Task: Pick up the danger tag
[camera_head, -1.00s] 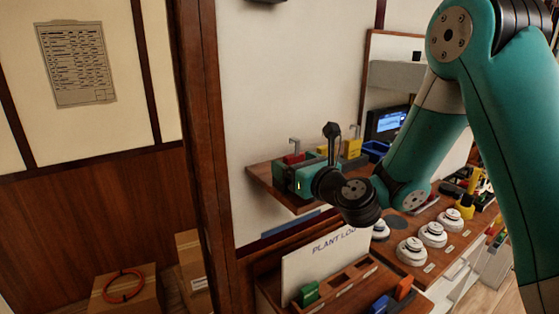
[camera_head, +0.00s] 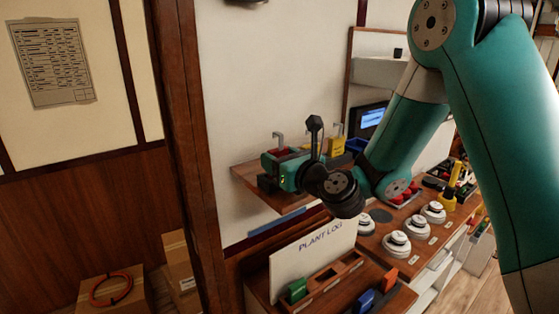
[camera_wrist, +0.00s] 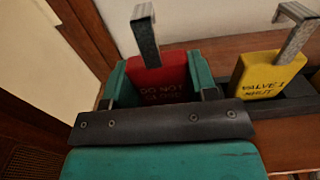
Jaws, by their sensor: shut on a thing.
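The danger tag is a red block (camera_wrist: 160,75) with a bent metal hook on top and faint lettering that seems to read "DO NOT CLOSE". In the wrist view it stands between the teal fingers of my gripper (camera_wrist: 158,84), which is shut on it. Its lower part is hidden by the dark bar of the gripper. In the head view my gripper (camera_head: 284,171) is at the wall shelf, and only a little of the red tag (camera_head: 284,154) shows behind it. The tag appears to be at its place on the shelf; I cannot tell whether it is lifted.
A yellow tag (camera_wrist: 268,75) reading "VALVE 1 SHUT" stands in a dark rack just right of the red one. The wooden shelf (camera_head: 250,184) holds the rack. Below are a "PLANT LOG" board (camera_head: 312,258) and a bench with white round knobs (camera_head: 397,243). A wooden post (camera_head: 185,150) stands left.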

